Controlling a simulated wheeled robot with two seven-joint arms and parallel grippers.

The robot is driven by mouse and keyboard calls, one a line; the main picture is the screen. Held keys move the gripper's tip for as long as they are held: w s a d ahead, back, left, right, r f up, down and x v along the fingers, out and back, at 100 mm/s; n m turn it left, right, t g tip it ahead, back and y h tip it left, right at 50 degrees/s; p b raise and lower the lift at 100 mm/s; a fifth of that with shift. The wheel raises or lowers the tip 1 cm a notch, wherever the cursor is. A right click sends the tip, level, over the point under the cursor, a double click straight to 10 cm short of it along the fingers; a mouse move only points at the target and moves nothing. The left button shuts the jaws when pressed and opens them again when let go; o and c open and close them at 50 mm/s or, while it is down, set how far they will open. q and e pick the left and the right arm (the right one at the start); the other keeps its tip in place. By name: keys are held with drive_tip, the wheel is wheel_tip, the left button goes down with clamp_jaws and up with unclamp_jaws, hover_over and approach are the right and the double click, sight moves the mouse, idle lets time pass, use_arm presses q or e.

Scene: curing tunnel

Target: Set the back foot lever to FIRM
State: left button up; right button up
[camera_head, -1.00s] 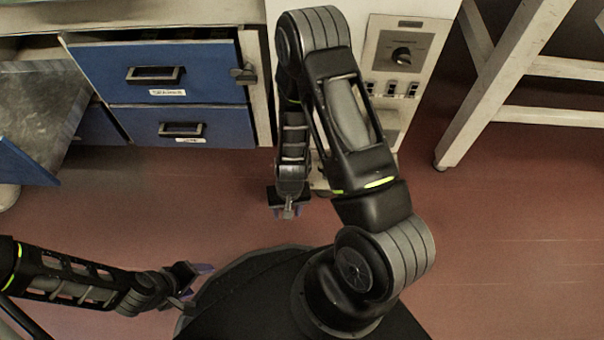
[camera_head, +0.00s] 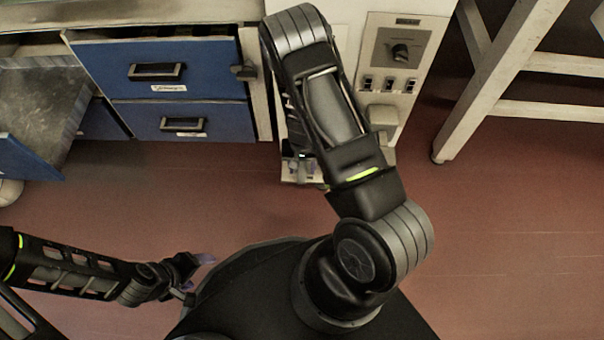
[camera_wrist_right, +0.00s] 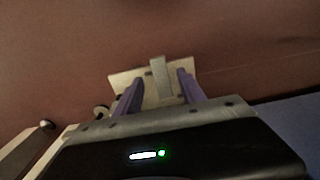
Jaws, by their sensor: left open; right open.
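In the right wrist view a pale upright lever (camera_wrist_right: 161,80) stands on a light plate (camera_wrist_right: 145,92), between the two purple fingers of my right gripper (camera_wrist_right: 159,92). The fingers are open, with a visible gap on the lever's left; contact on the right is hard to tell. In the head view my right gripper (camera_head: 303,170) is low at the foot of the pale cabinet (camera_head: 412,20), mostly behind my own arm. No FIRM marking is readable. My left gripper (camera_head: 196,275) is open and empty over the floor at lower left.
The cabinet carries a black knob (camera_head: 400,53), small switches (camera_head: 389,84) and a beige block (camera_head: 383,116). Blue drawers (camera_head: 165,68) stand to its left, and an opened blue-fronted drawer (camera_head: 25,150) juts out at far left. White table legs (camera_head: 480,95) stand right. Red floor is clear in front.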

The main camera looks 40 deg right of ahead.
sight(302, 176)
drive_tip(key=shift+f+b, duration=0.6)
drive_tip(key=shift+f, duration=1.35)
clamp_jaws()
